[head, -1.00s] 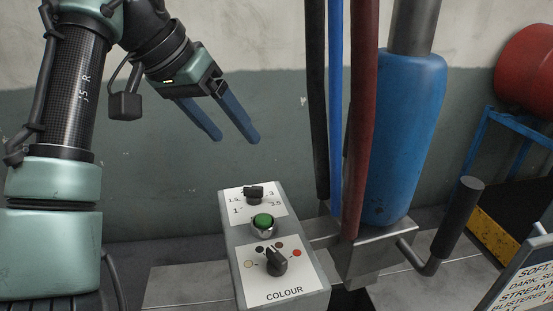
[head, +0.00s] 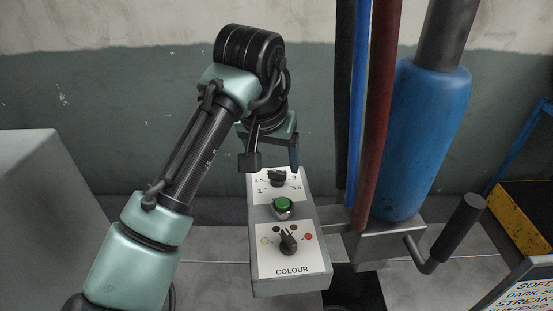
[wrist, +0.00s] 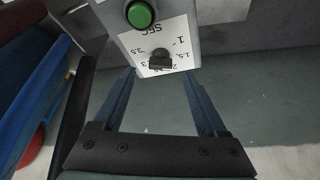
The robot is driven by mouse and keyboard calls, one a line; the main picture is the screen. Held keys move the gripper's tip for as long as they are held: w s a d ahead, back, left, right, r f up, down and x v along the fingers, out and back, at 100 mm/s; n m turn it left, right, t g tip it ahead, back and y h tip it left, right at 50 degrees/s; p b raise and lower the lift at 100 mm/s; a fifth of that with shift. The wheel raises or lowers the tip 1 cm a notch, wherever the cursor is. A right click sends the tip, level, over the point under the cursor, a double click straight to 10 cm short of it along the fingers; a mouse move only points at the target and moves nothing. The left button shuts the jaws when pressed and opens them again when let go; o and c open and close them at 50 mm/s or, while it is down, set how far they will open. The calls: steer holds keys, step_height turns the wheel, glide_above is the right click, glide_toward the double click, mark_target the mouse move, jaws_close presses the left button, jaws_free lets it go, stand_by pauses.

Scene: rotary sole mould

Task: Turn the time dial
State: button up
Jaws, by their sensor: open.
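The time dial (head: 277,178) is a small black knob on a white plate at the far end of a grey control box (head: 290,284). Numbers from 1 to 3.5 ring it. In the wrist view the time dial (wrist: 160,59) lies just beyond the tips, roughly centred between them, and SEC is printed near it. My gripper (head: 274,166) is open above the box's far end; one blue finger shows clearly in the head view, the other is mostly hidden. Both fingers of my gripper (wrist: 160,74) show in the wrist view, with nothing between them.
A green button (head: 283,206) sits close to the time dial, with a black colour dial (head: 288,241) nearer. Dark and blue hoses, a red hose (head: 376,120) and a blue cylinder (head: 421,140) stand to the right. A crank handle (head: 459,226) juts out there.

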mark_target(277, 172)
steer(key=shift+p+x, duration=0.45)
steer(key=shift+x, duration=1.5)
jaws_close()
